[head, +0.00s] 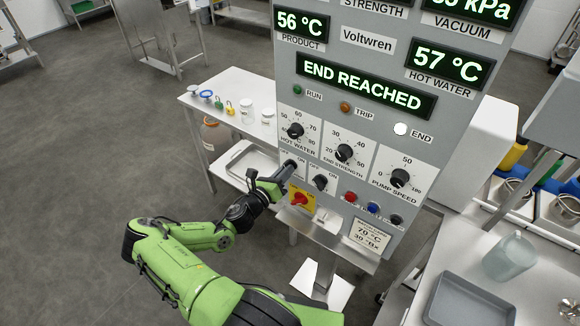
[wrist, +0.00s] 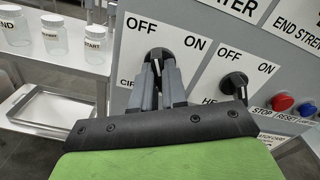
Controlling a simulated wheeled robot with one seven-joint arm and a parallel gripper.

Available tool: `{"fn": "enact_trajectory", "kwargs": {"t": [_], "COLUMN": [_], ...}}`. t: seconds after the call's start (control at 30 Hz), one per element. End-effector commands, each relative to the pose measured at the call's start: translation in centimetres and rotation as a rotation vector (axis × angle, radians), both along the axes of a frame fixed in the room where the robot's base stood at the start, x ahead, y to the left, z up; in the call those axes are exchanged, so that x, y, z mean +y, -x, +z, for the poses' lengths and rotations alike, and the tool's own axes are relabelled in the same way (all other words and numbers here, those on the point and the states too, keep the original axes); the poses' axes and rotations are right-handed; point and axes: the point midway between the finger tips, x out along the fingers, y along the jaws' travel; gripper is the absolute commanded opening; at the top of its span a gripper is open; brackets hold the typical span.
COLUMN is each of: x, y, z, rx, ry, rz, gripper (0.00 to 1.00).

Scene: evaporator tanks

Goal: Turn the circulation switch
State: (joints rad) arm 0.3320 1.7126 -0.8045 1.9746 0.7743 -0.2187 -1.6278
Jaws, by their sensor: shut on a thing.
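The circulation switch (wrist: 160,57) is a black knob on a white plate marked OFF at left and ON at right. Its label is mostly hidden; only "CIR" shows in the wrist view. My gripper (wrist: 159,75) is shut on this knob, with a grey finger on each side of it. The fingers cover part of the knob, so I cannot tell exactly where it points. In the head view my gripper (head: 284,172) reaches the lower left of the grey control panel (head: 285,75). A second black OFF/ON knob (wrist: 234,84) is just right of it.
Red (head: 351,197), blue and black buttons lie to the right. The display (head: 364,86) reads END REACHED and the END lamp (head: 400,129) looks white. A side table with jars (head: 247,111) stands at left.

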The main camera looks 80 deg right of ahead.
Motion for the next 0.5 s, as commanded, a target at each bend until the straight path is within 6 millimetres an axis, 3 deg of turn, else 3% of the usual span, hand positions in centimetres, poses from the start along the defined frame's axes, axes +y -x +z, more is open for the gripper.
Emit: {"fn": "enact_trajectory", "kwargs": {"t": [0.2,0.5], "x": [-0.01,-0.01], "y": [0.02,0.03], "z": [0.23,0.23], "rx": [0.158,0.211], "ry": [-0.067,-0.088], "rz": [0.001,0.001], "gripper": [0.0,0.0]}}
